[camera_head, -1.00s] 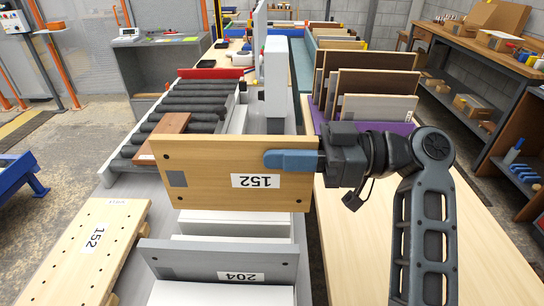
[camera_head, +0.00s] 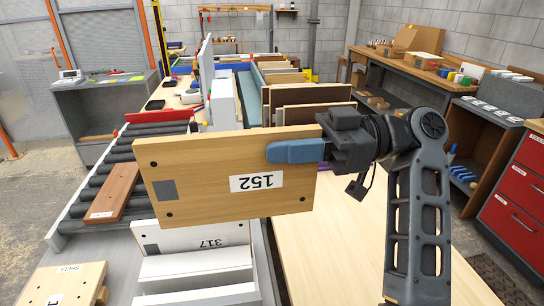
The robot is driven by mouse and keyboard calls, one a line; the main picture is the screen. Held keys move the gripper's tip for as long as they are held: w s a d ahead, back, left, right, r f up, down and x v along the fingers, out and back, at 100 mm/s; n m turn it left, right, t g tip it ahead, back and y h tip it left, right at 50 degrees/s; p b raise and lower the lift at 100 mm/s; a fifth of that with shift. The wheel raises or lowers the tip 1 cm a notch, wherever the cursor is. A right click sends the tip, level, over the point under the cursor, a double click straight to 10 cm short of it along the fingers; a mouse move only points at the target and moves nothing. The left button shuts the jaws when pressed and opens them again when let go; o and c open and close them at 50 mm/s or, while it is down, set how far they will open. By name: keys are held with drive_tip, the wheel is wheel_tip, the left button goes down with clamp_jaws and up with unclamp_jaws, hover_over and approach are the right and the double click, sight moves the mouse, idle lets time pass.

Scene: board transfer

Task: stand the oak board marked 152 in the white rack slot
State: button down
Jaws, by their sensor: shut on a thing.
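The oak board marked 152 (camera_head: 215,205) is held up in front of me, its broad face toward the camera. Its label is near the lower right and a grey square patch is at the left. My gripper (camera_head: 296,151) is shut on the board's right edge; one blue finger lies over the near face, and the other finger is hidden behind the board. White rack parts (camera_head: 195,268) show below the board, with a white board marked 317 (camera_head: 205,240) standing among them. The held board is above these and hides part of them, so I cannot tell which slot is free.
A roller conveyor (camera_head: 88,190) with a brown board (camera_head: 114,193) is at left. A drilled wooden piece (camera_head: 65,284) is at lower left. Several boards (camera_head: 305,95) stand behind. A bare wooden tabletop (camera_head: 345,250) lies at right, with red drawers (camera_head: 515,200) beyond.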

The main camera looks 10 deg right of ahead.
drive_tip(key=h, duration=1.1)
drive_tip(key=shift+d+r+h, duration=0.1)
drive_tip(key=shift+r+h, duration=0.1)
drive_tip(key=shift+h, duration=0.1)
drive_tip(key=shift+f+g+h, duration=0.1)
drive_tip(key=shift+g+h, duration=0.2)
drive_tip(key=shift+h, duration=2)
